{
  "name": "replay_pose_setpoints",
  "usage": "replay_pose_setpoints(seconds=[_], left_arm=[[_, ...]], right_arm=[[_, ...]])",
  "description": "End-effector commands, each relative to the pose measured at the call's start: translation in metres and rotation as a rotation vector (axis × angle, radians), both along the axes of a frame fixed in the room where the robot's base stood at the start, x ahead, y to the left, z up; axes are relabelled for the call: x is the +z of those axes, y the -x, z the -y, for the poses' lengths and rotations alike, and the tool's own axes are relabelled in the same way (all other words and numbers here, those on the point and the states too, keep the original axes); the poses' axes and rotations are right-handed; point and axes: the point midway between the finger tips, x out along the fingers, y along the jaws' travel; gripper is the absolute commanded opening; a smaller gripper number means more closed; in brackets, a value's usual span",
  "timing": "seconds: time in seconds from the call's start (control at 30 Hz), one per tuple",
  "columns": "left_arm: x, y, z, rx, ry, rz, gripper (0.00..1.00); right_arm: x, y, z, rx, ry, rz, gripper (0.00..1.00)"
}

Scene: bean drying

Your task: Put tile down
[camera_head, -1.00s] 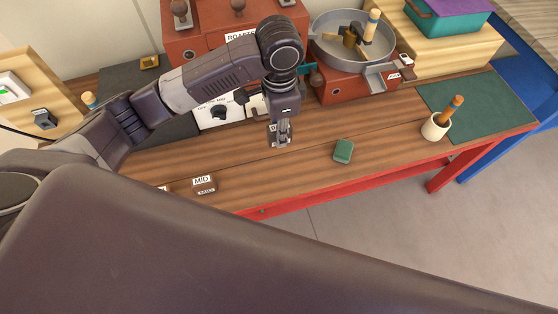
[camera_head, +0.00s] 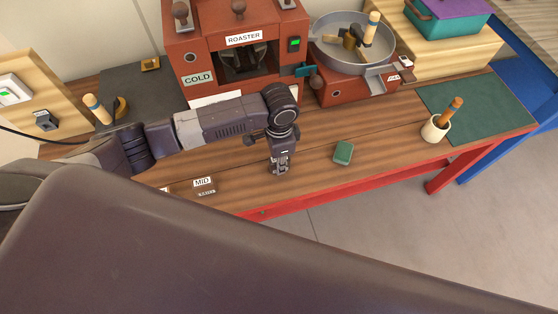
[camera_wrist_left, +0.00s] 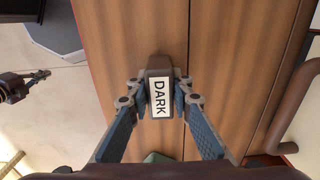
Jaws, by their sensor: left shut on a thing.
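My left gripper (camera_head: 279,168) is over the wooden table between the MID tile (camera_head: 204,186) and a green block (camera_head: 343,152). In the left wrist view, my left gripper (camera_wrist_left: 160,92) is shut on a dark brown tile (camera_wrist_left: 158,96) with a white DARK label, one finger on each side. In the head view the gripper mostly hides this tile. I cannot tell whether it touches the table. What looks like my right gripper (camera_wrist_left: 25,84) is at the left of the wrist view, too small to read.
The roaster (camera_head: 235,40) stands at the back, with the round cooling pan (camera_head: 345,58) to its right. A white cup (camera_head: 436,128) with a wooden-handled tool is by the green mat (camera_head: 480,103).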

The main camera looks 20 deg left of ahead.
Motion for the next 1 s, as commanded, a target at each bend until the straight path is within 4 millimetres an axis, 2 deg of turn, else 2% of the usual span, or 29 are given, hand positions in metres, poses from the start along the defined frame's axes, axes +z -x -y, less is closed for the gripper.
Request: replay_pose_setpoints(seconds=[0.23, 0.27, 0.4, 0.77, 0.87, 1.0], left_arm=[[-0.002, 0.0, 0.0, 0.0, 0.0, 0.0, 0.0], [-0.002, 0.0, 0.0, 0.0, 0.0, 0.0, 0.22], [-0.002, 0.0, 0.0, 0.0, 0.0, 0.0, 0.37], [0.003, -0.001, 0.0, 0.0, 0.002, 0.001, 0.37], [0.016, -0.001, 0.001, 0.0, 0.003, 0.003, 0.37], [0.044, -0.002, 0.001, -0.001, 0.003, 0.004, 0.37]], right_arm=[[0.0, 0.0, 0.006, -0.001, 0.006, -0.001, 0.0], [0.0, 0.0, 0.006, -0.001, 0.007, 0.0, 0.0], [0.0, 0.0, 0.007, -0.002, 0.008, 0.0, 0.0], [0.0, 0.001, 0.007, -0.003, 0.007, -0.001, 0.0], [-0.001, 0.001, 0.007, -0.003, 0.007, -0.001, 0.0], [-0.004, 0.001, 0.007, -0.002, 0.007, -0.001, 0.0]])
